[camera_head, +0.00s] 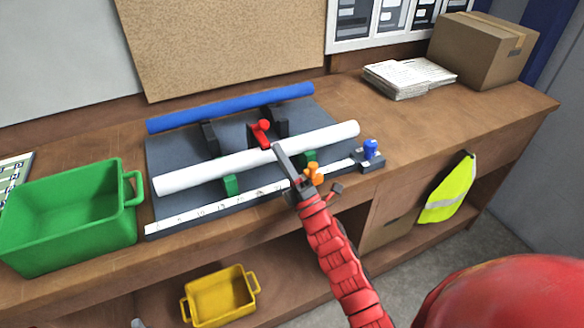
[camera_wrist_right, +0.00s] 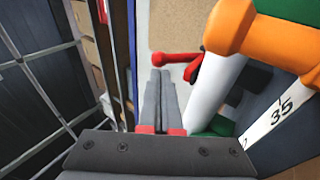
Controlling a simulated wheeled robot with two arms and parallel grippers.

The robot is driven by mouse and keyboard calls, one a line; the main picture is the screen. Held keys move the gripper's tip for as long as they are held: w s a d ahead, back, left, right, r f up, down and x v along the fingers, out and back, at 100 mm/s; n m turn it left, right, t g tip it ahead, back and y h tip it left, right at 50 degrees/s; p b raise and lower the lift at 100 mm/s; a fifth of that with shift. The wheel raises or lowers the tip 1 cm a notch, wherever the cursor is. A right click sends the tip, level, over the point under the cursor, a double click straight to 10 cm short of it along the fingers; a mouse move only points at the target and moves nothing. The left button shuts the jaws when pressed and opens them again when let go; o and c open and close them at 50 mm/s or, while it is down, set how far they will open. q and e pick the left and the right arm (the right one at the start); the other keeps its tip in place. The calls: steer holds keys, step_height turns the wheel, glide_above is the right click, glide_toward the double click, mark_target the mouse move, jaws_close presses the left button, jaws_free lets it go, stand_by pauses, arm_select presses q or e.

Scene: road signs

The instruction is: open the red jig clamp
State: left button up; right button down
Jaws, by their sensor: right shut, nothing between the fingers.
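The red jig clamp (camera_head: 262,132) stands on the dark jig board between the white tube and the blue tube. It has a round knob on top. My right gripper (camera_head: 277,147) reaches over the white tube (camera_head: 215,171) from the front, fingers together and empty, with tips just short of the clamp in the picture. In the wrist view, the red clamp (camera_wrist_right: 181,61) shows just beyond the closed fingertips of my right gripper (camera_wrist_right: 161,75); I cannot tell whether they touch. My left gripper is not in view.
The board (camera_head: 170,160) carries a blue tube (camera_head: 230,108), green supports (camera_head: 231,185), an orange part (camera_head: 314,174) and a blue knob (camera_head: 370,149). A green crate (camera_head: 70,215) stands at left. Papers (camera_head: 408,77) and a cardboard box (camera_head: 480,50) are at back right.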

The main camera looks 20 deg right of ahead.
mark_target(259, 127)
steer(key=shift+p+x, duration=0.7)
steer(key=shift+x, duration=1.25)
steer(key=shift+a+r, duration=0.1)
